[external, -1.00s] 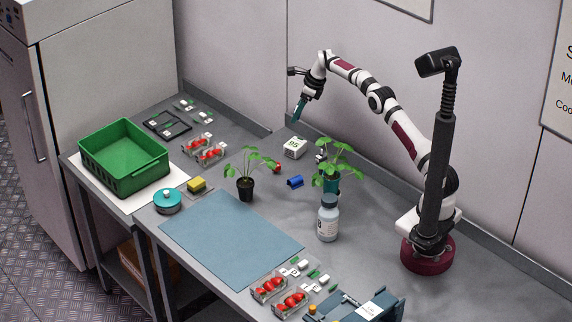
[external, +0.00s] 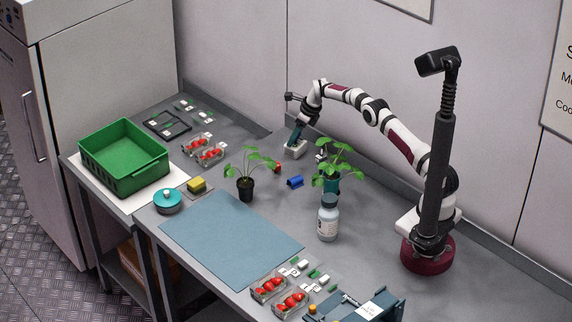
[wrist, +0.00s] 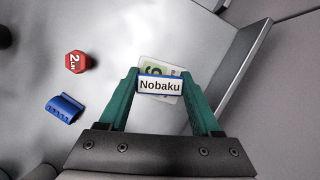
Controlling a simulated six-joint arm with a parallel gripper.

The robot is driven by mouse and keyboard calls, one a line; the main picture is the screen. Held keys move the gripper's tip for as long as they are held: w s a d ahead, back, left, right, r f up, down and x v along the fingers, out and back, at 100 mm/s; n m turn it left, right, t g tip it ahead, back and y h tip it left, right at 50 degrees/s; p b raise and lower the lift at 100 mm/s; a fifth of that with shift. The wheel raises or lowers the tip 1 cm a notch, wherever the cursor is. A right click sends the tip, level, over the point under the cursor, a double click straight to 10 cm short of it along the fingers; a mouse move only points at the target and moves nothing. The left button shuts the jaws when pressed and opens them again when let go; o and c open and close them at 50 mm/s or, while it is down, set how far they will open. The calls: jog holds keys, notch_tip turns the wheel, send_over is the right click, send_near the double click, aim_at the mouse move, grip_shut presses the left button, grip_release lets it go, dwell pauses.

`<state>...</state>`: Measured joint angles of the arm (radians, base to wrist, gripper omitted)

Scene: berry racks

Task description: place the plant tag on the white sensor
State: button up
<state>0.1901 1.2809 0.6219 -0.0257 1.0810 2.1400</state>
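The plant tag (wrist: 160,85) is a small white plate with a blue edge and the word "Nobaku". It sits between the teal fingers of my gripper (wrist: 160,88) in the wrist view, and the fingers touch its two ends. The white sensor (external: 295,151) is a small white box on the table near the back wall. In the wrist view the sensor (wrist: 152,65) shows beyond the tag, partly hidden by it. My gripper (external: 295,139) points down right over the sensor in the external view. I cannot tell whether the tag touches the sensor.
A blue clip-like piece (external: 295,181) and a red hexagonal weight (external: 276,167) lie nearby. Potted plants (external: 246,187) and a bottle (external: 328,219) stand toward the front. The raised table edge (wrist: 240,70) runs close beside the sensor.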

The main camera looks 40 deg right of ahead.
jog(key=o, duration=0.4)
jog(key=v, duration=1.2)
jog(key=s+a+r+n+g, duration=0.1)
jog(key=s+a+r+n, duration=0.35)
jog(key=s, duration=0.45)
jog(key=s+a+r+n+g, duration=0.1)
jog(key=s+a+r+n, duration=0.2)
jog(key=s+r+n, duration=0.4)
jog(key=s+a+f+n+g, duration=0.1)
jog(key=s+n, duration=0.6)
jog(key=s, duration=0.8)
jog(key=s+a+f+n+g, duration=0.1)
jog(key=s+a+f+n, duration=0.3)
jog(key=s, duration=1.2)
jog(key=n, duration=0.3)
jog(key=shift+f, duration=0.25)
